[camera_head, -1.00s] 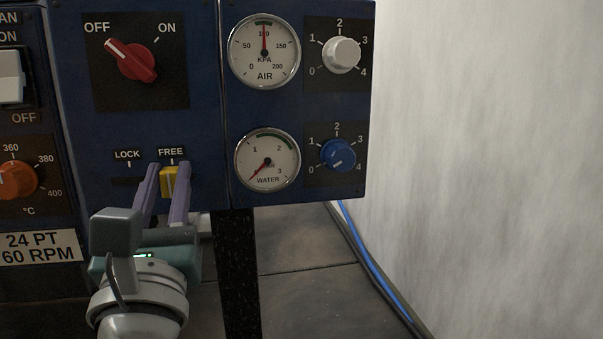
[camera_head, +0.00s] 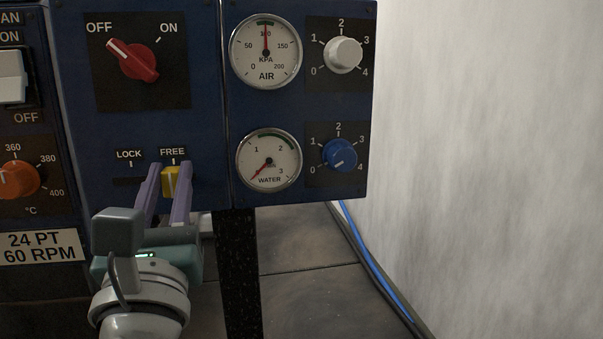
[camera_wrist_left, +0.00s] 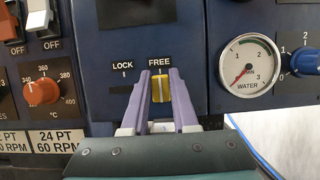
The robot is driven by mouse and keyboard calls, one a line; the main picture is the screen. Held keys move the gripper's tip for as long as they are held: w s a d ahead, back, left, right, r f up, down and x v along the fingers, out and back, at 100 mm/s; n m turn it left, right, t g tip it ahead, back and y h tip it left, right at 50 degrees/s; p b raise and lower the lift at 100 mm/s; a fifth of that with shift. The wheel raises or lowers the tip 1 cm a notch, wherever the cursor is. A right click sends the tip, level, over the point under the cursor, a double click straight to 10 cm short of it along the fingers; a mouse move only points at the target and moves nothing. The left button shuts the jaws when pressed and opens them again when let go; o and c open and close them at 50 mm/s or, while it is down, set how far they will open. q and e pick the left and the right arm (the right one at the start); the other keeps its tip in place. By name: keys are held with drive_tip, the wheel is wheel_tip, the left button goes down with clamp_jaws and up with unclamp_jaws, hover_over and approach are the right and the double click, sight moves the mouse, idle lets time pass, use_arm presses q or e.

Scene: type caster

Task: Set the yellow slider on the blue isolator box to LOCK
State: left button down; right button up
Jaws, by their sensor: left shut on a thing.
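The blue isolator box (camera_head: 118,130) carries a yellow slider (camera_head: 170,182) in a dark slot (camera_head: 127,182). The slider stands under the FREE label, at the right end of the slot. The LOCK label (camera_head: 129,154) is to its left. My left gripper (camera_head: 168,180) has its purple fingers on either side of the slider and is shut on it. The left wrist view also shows the yellow slider (camera_wrist_left: 161,88) between the fingers (camera_wrist_left: 161,80). My right gripper is in neither view.
A red OFF/ON rotary switch (camera_head: 132,61) sits above, pointing to OFF. An air gauge (camera_head: 265,51), a water gauge (camera_head: 268,160), a white knob (camera_head: 342,55) and a blue knob (camera_head: 340,154) are to the right. An orange knob (camera_head: 19,180) is to the left.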

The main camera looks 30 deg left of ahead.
sight(128, 164)
use_arm(q)
drive_tip(key=s+a, duration=0.3)
drive_tip(key=a, duration=0.1)
drive_tip(key=shift+s, duration=0.2)
drive_tip(key=c, duration=1.1)
unclamp_jaws()
drive_tip(key=o, duration=0.4)
drive_tip(key=shift+s+a, duration=0.1)
drive_tip(key=shift+a, duration=0.05)
drive_tip(key=shift+d, duration=0.2)
